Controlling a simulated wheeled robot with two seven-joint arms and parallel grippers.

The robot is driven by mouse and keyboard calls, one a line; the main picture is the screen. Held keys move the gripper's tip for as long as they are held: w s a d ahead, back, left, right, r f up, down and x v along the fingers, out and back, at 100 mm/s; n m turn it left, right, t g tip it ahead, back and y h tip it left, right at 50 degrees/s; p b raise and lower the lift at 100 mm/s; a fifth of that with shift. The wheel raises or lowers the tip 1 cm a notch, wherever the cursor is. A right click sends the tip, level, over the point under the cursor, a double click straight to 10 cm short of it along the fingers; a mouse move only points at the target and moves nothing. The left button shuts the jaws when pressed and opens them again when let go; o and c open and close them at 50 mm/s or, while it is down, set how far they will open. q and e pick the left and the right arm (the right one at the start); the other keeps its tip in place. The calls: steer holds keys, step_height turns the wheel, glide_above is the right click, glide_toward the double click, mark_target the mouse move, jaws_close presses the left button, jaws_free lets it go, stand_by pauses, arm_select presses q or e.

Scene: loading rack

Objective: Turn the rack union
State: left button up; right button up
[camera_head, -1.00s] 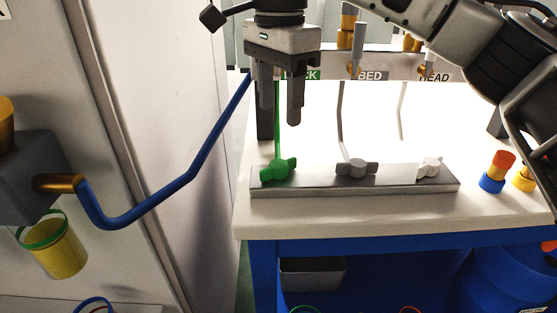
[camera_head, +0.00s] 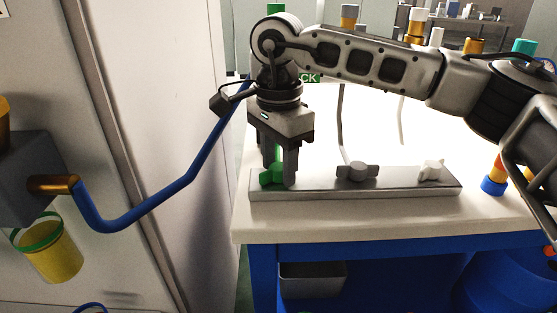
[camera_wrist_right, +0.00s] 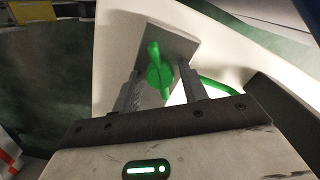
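The rack union is a green winged fitting (camera_head: 269,176) at the left end of a grey metal bar (camera_head: 340,186) on the white bench. A green hose runs up from it; it shows in the right wrist view (camera_wrist_right: 221,90). My right gripper (camera_head: 281,181) points down at the union, with its fingers spread and partly covering it. In the right wrist view the green union (camera_wrist_right: 159,72) lies between the two fingers, with a gap on both sides. Its wings run roughly lengthwise between the fingers. My left gripper is not in view.
A grey winged fitting (camera_head: 357,171) and a white one (camera_head: 431,171) sit further right on the bar. A blue pipe (camera_head: 190,170) bends across the left, near a yellow bucket (camera_head: 52,250). Blue-based fittings (camera_head: 493,185) stand at the bench's right. The bench front is clear.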

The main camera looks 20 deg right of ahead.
steer(key=c, duration=0.6)
steer(key=shift+m, duration=0.9)
steer(key=m, duration=0.2)
steer(key=shift+m, duration=0.4)
steer(key=shift+m+b, duration=0.3)
steer(key=shift+m, duration=0.7)
steer(key=o, duration=1)
steer(key=shift+c, duration=0.2)
